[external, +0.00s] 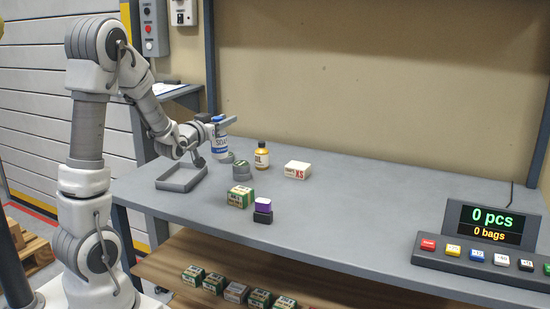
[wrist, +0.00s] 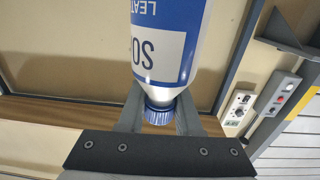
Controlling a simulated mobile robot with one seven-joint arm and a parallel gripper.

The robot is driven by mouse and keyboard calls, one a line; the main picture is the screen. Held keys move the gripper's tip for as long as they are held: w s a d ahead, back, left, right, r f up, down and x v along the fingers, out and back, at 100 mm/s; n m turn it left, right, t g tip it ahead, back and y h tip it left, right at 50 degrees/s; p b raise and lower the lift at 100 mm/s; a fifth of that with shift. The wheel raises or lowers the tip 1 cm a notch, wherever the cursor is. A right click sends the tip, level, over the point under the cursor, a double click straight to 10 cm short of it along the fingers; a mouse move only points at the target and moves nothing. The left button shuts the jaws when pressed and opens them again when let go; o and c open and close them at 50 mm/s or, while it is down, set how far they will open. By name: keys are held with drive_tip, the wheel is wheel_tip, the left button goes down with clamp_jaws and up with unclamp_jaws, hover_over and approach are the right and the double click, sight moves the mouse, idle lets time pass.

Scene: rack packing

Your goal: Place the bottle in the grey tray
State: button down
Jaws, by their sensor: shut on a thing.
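A white bottle with a blue label (external: 220,144) and a blue cap (wrist: 158,116) is held in my gripper (external: 219,120).
Green round tins (external: 242,172), an amber bottle (external: 262,158), a white box (external: 298,170), a green box (external: 240,196) and a purple-and-black item (external: 263,211) stand on the table (external: 350,215). A button console (external: 485,262) is at the right. Several boxes lie on the lower shelf.

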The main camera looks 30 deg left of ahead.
drive_tip(key=a+f+y+b, duration=0.1)
drive_tip(key=a+f+b, duration=0.1)
drive_tip(key=a+f, duration=0.3)
drive_tip(key=a+f+n+b, duration=0.1)
drive_tip(key=a+f, duration=0.4)
drive_tip(key=a, duration=0.5)
drive_tip(key=shift+w+a+f+y+b, duration=0.3)
drive_tip(key=shift+w+a+y+b, duration=0.1)
drive_tip(key=shift+b, duration=0.4)
drive_tip(key=shift+f+b, duration=0.2)
drive_tip(key=shift+b, duration=0.1)
drive_tip(key=c, duration=0.6)
unclamp_jaws()
drive_tip(key=shift+r, duration=0.15)
